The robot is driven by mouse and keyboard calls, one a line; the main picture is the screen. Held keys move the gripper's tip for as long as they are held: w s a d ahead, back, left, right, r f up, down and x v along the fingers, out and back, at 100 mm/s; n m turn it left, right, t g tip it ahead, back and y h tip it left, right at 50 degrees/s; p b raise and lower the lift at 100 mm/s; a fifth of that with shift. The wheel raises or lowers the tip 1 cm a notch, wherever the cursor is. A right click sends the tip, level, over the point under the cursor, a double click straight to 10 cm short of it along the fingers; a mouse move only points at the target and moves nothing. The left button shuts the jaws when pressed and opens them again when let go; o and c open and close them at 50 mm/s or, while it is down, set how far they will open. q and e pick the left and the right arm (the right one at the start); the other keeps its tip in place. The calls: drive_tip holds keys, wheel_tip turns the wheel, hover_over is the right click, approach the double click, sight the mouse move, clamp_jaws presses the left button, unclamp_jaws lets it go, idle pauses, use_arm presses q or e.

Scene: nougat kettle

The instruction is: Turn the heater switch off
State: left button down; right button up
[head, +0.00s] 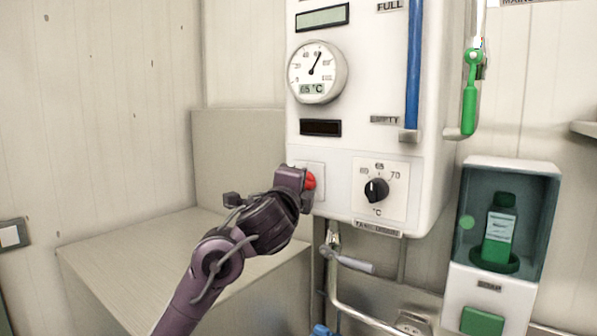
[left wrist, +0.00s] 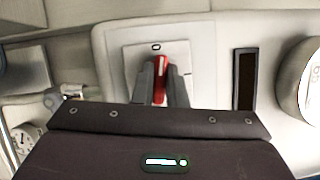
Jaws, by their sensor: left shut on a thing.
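The heater switch is a red rocker or knob (head: 311,181) on a white square plate at the lower left of the white heater unit (head: 330,150). My left gripper (head: 306,182) is at the switch, covering part of it in the head view. In the left wrist view the two fingers of my left gripper (left wrist: 161,85) are closed on the red switch (left wrist: 161,78), one on each side. A small dark mark (left wrist: 156,47) shows on the plate beyond the switch. The switch's exact position is partly hidden by the fingers. My right gripper is not in view.
A black temperature dial (head: 376,190) sits right of the switch. A round gauge (head: 317,72) and dark display (head: 320,128) are above. A pipe with a valve lever (head: 352,262) hangs below. A green bottle (head: 499,232) stands in a dispenser at right.

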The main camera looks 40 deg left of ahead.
use_arm(q)
drive_tip(key=shift+n+g+p, duration=0.3)
drive_tip(key=shift+n+p, duration=0.7)
drive_tip(key=c, duration=1.5)
unclamp_jaws()
drive_tip(key=shift+o, duration=0.2)
drive_tip(key=v, duration=0.7)
drive_tip(key=shift+s, duration=0.4)
drive_tip(key=shift+d+r, duration=0.1)
